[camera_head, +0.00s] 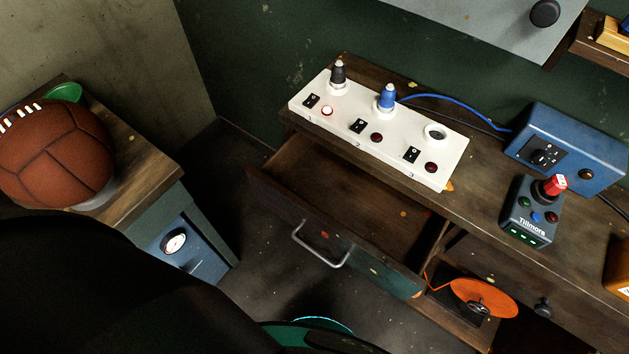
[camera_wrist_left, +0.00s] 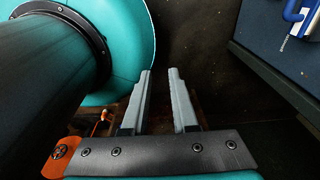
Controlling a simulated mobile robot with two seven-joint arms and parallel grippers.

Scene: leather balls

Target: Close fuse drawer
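The wooden drawer under the workbench is pulled out in the head view. Its dark, worn front (camera_head: 370,263) carries a curved metal handle (camera_head: 320,247), and its inside (camera_head: 365,200) looks empty. My left gripper (camera_wrist_left: 161,75) shows in the left wrist view with its two grey fingers apart and nothing between them. Its fingers do not show in the head view, where a dark arm shape covers the lower left. I cannot tell how far the fingers are from the drawer front. My right gripper is in neither view.
A white switch panel (camera_head: 385,150) with plugs, a blue socket box (camera_head: 570,145) and a control box (camera_head: 532,212) stand on the bench (camera_head: 480,190). An orange disc (camera_head: 484,297) sits right of the drawer. A leather ball (camera_head: 55,150) rests on the left cabinet (camera_head: 150,175).

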